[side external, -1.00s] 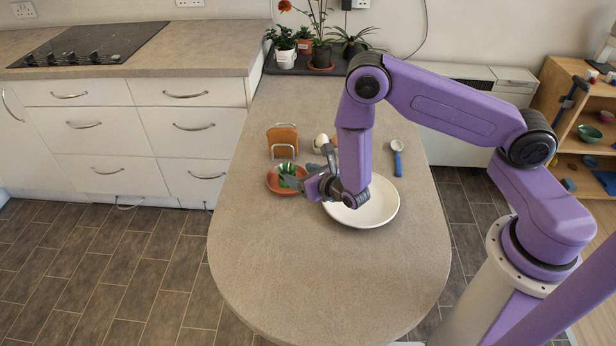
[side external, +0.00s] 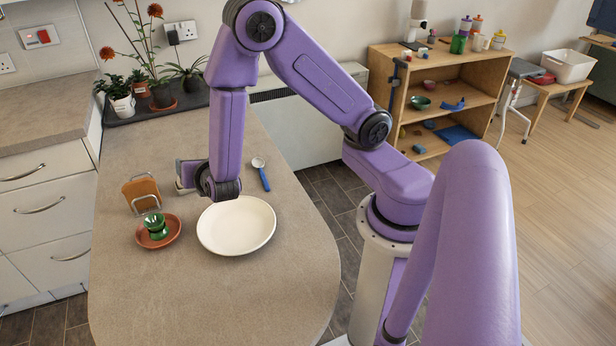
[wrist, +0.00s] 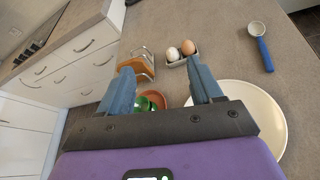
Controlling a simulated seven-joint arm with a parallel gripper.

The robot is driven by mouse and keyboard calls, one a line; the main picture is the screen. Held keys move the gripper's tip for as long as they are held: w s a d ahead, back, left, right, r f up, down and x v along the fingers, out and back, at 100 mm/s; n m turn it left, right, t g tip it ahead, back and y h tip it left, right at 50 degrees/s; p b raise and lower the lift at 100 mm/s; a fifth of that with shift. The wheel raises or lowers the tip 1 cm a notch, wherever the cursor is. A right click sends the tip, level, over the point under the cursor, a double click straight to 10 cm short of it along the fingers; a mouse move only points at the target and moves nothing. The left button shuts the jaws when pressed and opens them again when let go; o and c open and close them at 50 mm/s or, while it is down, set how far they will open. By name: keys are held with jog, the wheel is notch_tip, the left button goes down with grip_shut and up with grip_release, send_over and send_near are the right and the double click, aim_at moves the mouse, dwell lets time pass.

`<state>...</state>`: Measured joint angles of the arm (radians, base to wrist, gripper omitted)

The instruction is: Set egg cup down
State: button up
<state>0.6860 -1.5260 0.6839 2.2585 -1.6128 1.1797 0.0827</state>
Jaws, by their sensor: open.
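The green egg cup (side external: 156,226) stands on a small terracotta saucer (side external: 175,238) near the left edge of the counter and looks upright. In the wrist view, green parts of the egg cup (wrist: 152,101) show low between the fingers, partly covered by my gripper's body, with the saucer's rim (wrist: 158,93) behind. My gripper (side external: 182,174) is open and empty, apart from the egg cup. Its two blue-grey fingers (wrist: 160,69) are spread wide. In the side external view the fingers are partly hidden by the purple wrist.
A white plate (side external: 237,226) lies right of the saucer. A rack with a brown slab (side external: 141,193) stands behind the saucer. A holder with two eggs (wrist: 181,53) and a blue-handled spoon (side external: 262,175) lie farther back. The counter's front is clear (side external: 210,300).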

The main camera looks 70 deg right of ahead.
jog(key=s+a+r+m+g+y, duration=0.1)
jog(key=s+r+m+g+y, duration=0.1)
jog(key=s, duration=0.7)
jog(key=s+a+r+m+g+y, duration=0.1)
jog(key=s+r+m+g+y, duration=0.2)
jog(key=s, duration=0.6)
jog(key=s+a+r+m+g+y, duration=0.1)
jog(key=s+r+m+g+y, duration=0.1)
jog(key=s+m+g, duration=0.4)
jog(key=s+m+y, duration=0.1)
jog(key=s+m, duration=0.1)
jog(key=s, duration=0.2)
jog(key=shift+r, duration=0.2)
